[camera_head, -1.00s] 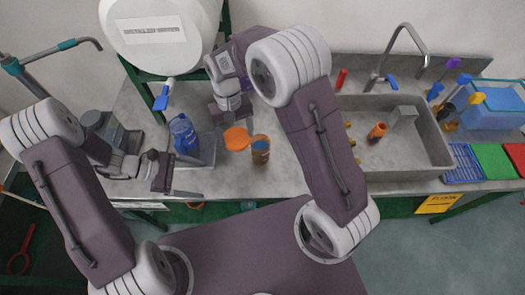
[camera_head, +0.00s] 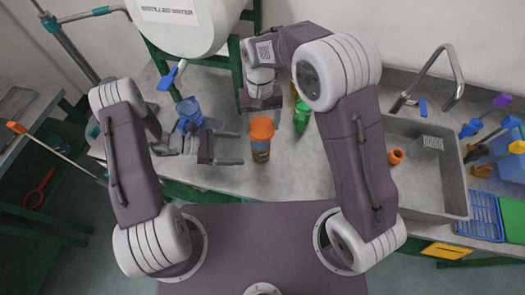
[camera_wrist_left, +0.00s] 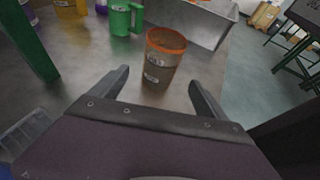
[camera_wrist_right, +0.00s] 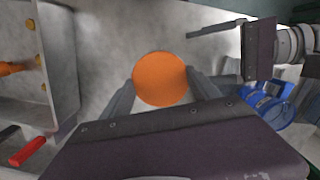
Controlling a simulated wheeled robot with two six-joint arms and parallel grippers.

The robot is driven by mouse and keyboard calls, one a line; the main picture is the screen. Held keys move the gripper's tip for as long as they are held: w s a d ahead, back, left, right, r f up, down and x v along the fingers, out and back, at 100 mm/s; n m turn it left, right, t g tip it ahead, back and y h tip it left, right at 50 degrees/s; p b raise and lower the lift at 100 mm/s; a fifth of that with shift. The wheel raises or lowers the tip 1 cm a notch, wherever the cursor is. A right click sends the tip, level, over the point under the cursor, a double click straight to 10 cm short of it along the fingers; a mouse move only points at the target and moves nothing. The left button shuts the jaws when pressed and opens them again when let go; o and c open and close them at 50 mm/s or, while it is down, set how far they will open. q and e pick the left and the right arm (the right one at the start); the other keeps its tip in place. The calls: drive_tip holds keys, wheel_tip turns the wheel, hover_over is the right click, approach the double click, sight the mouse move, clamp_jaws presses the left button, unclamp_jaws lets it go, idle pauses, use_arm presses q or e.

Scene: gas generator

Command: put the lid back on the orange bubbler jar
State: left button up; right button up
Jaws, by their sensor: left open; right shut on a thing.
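The orange jar (camera_head: 260,151) stands upright on the bench. In the left wrist view the jar (camera_wrist_left: 160,64) shows an orange rim and a mouth that looks open. The orange lid (camera_head: 262,128) lines up over the jar's top in the head view and hides its mouth there. My right gripper (camera_head: 262,112) is shut on the lid, which shows as a flat disc (camera_wrist_right: 160,79) between its fingers. The gap between lid and jar cannot be judged. My left gripper (camera_head: 238,147) is open and empty, its fingers pointing at the jar from the left, apart from it.
A green container (camera_head: 301,117) stands right of the lid. The sink (camera_head: 385,182) with a small orange piece (camera_head: 396,156) lies to the right. The distilled water tank (camera_head: 185,25) is at the back. The bench front beside the jar is clear.

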sight(261, 151)
use_arm(q)
drive_tip(key=x, duration=1)
drive_tip(key=shift+f, duration=0.15)
use_arm(e)
drive_tip(key=shift+a, duration=0.3)
use_arm(q)
clamp_jaws()
use_arm(e)
drive_tip(key=shift+f, duration=2.5)
drive_tip(key=shift+f, duration=0.1)
drive_tip(key=shift+f, duration=0.8)
drive_tip(key=shift+f, duration=0.55)
